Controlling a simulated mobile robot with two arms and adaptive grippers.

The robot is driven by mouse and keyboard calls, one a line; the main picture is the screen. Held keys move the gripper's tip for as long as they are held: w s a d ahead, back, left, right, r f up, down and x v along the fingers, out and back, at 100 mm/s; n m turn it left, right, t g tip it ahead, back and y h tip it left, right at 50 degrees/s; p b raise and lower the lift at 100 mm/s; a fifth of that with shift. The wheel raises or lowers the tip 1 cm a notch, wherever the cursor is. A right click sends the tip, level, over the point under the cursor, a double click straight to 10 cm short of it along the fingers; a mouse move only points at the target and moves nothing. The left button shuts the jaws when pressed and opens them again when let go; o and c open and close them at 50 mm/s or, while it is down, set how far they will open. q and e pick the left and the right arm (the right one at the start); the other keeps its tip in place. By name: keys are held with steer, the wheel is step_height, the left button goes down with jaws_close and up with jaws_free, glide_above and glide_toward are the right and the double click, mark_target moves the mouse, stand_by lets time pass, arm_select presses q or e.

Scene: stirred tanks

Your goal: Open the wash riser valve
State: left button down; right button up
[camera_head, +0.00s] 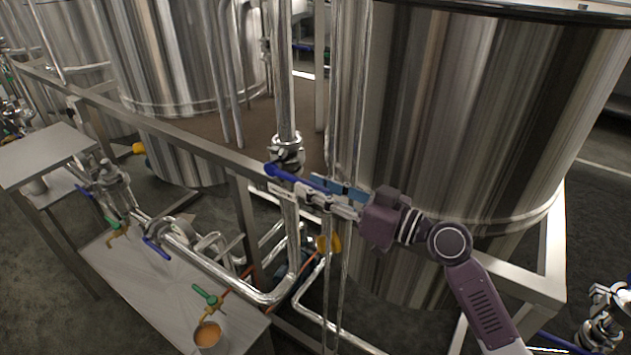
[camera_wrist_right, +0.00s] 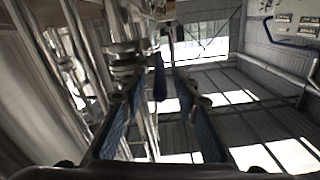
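The wash riser valve (camera_head: 287,152) sits on a vertical steel pipe in the middle of the head view. Its blue lever (camera_head: 285,173) points right and slightly toward me, toward my right gripper (camera_head: 311,191). In the right wrist view the blue lever (camera_wrist_right: 160,80) shows between the two fingertips of my right gripper (camera_wrist_right: 160,95), with gaps on both sides. The gripper is open, with its fingers beside the lever, and I see no firm contact. The lever's outer end is partly hidden by the fingers in the head view. My left gripper is not in view.
A large steel tank (camera_head: 480,120) stands right behind my right arm. Thin vertical pipes (camera_head: 345,100) run close to the gripper. A steel frame rail (camera_head: 190,140) crosses at left.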

jaws_close()
stand_by(0.3)
